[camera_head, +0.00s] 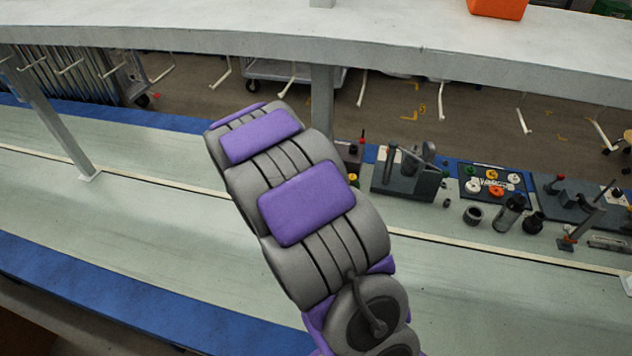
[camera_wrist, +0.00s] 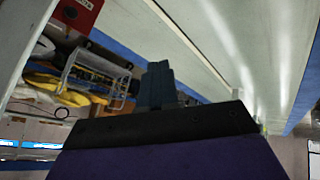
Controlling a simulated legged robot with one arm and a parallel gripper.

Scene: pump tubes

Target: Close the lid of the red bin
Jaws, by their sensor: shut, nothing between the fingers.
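My gripper (camera_wrist: 158,85) shows in the wrist view as dark fingers closed together, with nothing between them. In the head view my arm reaches over the bench and hides its own end. A red box-like thing (camera_wrist: 78,12) with a pale label and a dark round spot is at the top left of the wrist view, cut by the frame edge. My gripper is apart from it. An orange-red container (camera_head: 497,8) stands on the upper shelf in the head view, cut by the top edge. I cannot tell which is the red bin, and no lid is clear.
A long pale bench (camera_head: 130,200) with blue edges runs below a grey shelf (camera_head: 400,50) on posts. Dark fixtures (camera_head: 408,175) and a tray of small parts (camera_head: 492,182) stand on the bench at right. The bench left of my arm is mostly clear.

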